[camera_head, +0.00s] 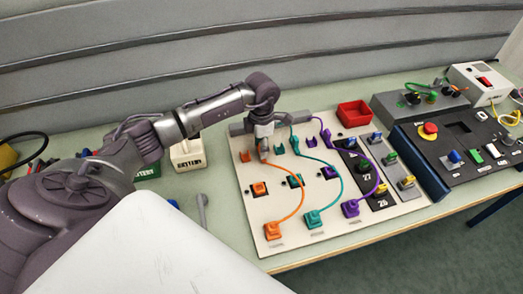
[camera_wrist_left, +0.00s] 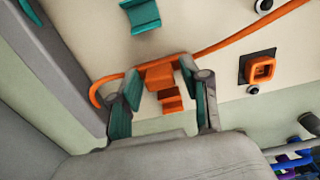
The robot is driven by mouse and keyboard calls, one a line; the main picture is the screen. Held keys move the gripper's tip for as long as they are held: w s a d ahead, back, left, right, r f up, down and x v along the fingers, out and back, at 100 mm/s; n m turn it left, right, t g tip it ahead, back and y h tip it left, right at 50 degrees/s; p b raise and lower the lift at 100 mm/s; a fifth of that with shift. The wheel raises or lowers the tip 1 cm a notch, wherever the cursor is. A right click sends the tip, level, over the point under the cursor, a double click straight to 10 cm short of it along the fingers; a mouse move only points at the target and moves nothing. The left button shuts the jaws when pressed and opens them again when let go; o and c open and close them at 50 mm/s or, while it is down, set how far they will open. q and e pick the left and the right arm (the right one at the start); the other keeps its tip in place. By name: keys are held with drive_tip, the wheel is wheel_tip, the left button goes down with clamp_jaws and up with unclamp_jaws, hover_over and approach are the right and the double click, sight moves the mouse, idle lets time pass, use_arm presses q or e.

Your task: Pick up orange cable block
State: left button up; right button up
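The orange cable block (camera_wrist_left: 160,78) shows in the left wrist view between the two teal-padded fingertips of my left gripper (camera_wrist_left: 161,88). The pads stand close on both sides of it; I cannot tell whether both press on it. In the head view my left gripper (camera_head: 263,150) points down at the upper left of the pale board (camera_head: 250,205) and hides most of the block. An orange cable (camera_head: 302,195) curves from there to an orange plug (camera_head: 273,231) at the board's front edge. My right gripper is not in view.
A teal cable (camera_head: 341,175) and a purple cable (camera_head: 376,172) lie to the right on the board. A square orange socket (camera_head: 259,188) sits nearby. A red bin (camera_head: 354,114) stands behind. A dark control panel (camera_head: 450,150) is at right.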

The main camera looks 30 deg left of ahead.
use_arm(q)
drive_tip(key=c, duration=0.6)
drive_tip(key=shift+c, duration=0.2)
drive_tip(key=shift+r, duration=0.1)
drive_tip(key=shift+r+b, duration=0.3)
drive_tip(key=shift+r, duration=0.15)
wheel_tip(320, 180, up, 3)
drive_tip(key=shift+w+f+b, duration=0.1)
drive_tip(key=shift+f+b, duration=0.1)
drive_tip(key=shift+b, duration=0.4)
drive_tip(key=w+d+r+b, duration=0.3)
drive_tip(key=w+d+r, duration=0.2)
drive_tip(key=d, duration=0.5)
drive_tip(key=shift+w+r, duration=0.35)
drive_tip(key=shift+r, duration=0.9)
